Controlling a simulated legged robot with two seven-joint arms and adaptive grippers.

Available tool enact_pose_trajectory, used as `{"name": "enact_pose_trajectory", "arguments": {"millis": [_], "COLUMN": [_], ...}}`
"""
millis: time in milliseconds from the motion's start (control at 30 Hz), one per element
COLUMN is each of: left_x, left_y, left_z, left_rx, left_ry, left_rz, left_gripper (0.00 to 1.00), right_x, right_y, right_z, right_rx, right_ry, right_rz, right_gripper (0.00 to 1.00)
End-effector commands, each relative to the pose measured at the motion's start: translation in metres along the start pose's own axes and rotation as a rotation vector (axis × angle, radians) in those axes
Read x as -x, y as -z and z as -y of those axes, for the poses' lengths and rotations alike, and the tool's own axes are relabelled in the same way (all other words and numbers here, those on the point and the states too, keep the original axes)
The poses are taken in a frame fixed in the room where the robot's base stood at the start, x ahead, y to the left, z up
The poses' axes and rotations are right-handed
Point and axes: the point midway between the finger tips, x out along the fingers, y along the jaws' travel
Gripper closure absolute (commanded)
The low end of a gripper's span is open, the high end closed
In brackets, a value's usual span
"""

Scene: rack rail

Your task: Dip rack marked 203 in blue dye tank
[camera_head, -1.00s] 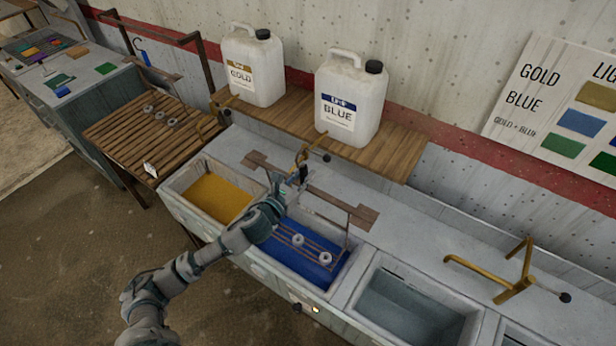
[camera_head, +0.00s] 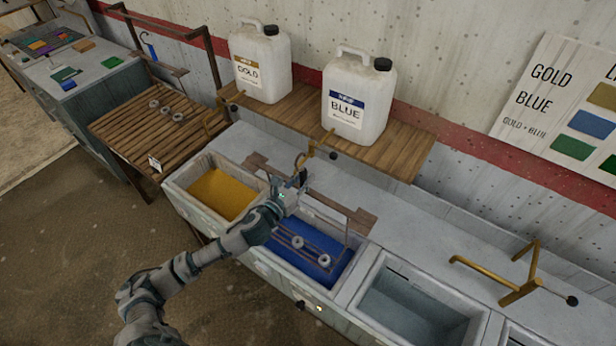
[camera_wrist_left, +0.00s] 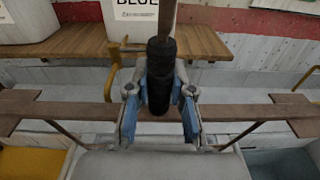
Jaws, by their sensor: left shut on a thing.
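The rack is a brown wooden crossbar (camera_head: 347,212) with thin rods going down to a lower frame with two pale rings (camera_head: 323,260). That frame is inside the blue dye tank (camera_head: 349,277), at or near the blue surface; I cannot tell how deep. My left gripper (camera_head: 291,186) is shut on the rack's upright black grip, above the tank's back left. In the left wrist view the gripper (camera_wrist_left: 159,112) closes its blue fingers around the black grip (camera_wrist_left: 160,75), with the crossbar (camera_wrist_left: 65,110) behind. No 203 mark is legible. My right gripper is out of view.
The gold dye tank (camera_head: 180,187) is left of the blue one; a grey basin (camera_head: 355,300) is right. GOLD (camera_head: 260,65) and BLUE (camera_head: 358,95) jugs stand on a wooden shelf (camera_head: 410,150) behind. A slatted table (camera_head: 130,140) with rings is left. A brass tap (camera_head: 520,290) stands right.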

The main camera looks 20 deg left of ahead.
Motion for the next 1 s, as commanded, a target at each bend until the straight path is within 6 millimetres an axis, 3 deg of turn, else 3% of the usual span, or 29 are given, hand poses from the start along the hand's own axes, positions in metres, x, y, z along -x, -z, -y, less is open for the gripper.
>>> {"name": "enact_pose_trajectory", "arguments": {"millis": [33, 367, 867, 967, 1000], "left_x": [0.0, -0.004, -0.005, -0.004, -0.005], "left_y": [0.011, 0.058, 0.129, 0.142, 0.143], "left_z": [-0.001, 0.004, 0.001, 0.0, -0.001], "left_rx": [-0.001, -0.005, -0.003, -0.002, -0.002], "left_ry": [-0.001, 0.0, 0.0, 0.0, 0.0], "left_rz": [0.001, 0.0, 0.0, 0.002, 0.003], "left_gripper": [1.0, 1.0, 1.0, 1.0, 1.0], "right_x": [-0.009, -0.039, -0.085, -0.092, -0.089], "right_y": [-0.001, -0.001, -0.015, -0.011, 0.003], "right_z": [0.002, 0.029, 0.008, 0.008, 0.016], "right_rx": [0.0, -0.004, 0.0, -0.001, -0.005], "right_ry": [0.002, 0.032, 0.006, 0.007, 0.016], "right_rz": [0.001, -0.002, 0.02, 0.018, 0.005], "right_gripper": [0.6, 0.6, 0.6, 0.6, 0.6]}}
